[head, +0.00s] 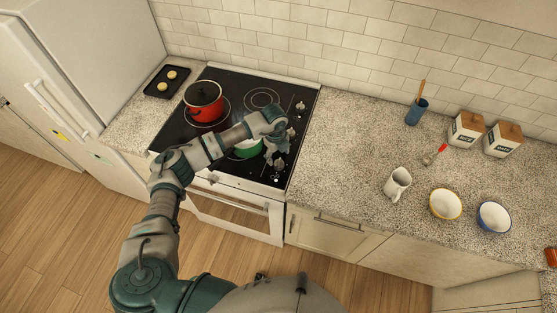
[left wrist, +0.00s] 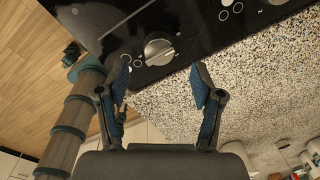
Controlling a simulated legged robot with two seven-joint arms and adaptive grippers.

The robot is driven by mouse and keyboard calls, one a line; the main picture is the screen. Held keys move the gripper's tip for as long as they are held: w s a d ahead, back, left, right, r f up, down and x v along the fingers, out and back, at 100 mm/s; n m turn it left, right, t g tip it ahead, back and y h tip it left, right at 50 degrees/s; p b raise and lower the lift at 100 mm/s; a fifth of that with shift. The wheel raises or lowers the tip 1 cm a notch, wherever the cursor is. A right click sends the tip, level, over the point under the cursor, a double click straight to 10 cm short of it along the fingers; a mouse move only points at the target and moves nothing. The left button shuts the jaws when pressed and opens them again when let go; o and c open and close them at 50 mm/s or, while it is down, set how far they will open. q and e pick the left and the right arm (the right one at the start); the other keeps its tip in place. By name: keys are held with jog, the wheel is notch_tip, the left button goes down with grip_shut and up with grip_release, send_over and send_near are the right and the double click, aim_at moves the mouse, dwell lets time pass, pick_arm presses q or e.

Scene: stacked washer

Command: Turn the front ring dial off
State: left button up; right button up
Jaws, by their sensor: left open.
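The front dial (left wrist: 159,52) is a round silver knob on the black glass cooktop, close to its edge. It shows in the left wrist view between and beyond my open fingertips, which are apart from it. In the head view the front dial (head: 277,177) is at the cooktop's front right. My left gripper (head: 276,157) hangs over the cooktop's right side near the dials; it shows in the left wrist view (left wrist: 160,88) with nothing between its fingers. I cannot read the dial's setting. My right gripper is not in view.
A red pot (head: 204,103) stands on the back left of the cooktop (head: 235,85). A green pot (head: 247,149) is partly hidden under my left arm. Another dial (left wrist: 276,2) is at the top right of the wrist view.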

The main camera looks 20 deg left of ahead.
aim_at(277, 164)
pick_arm(q)
notch_tip(277, 164, up, 7)
jog(key=shift+s+a+f, duration=0.15)
jog(key=shift+f, duration=0.05)
dwell(0.4)
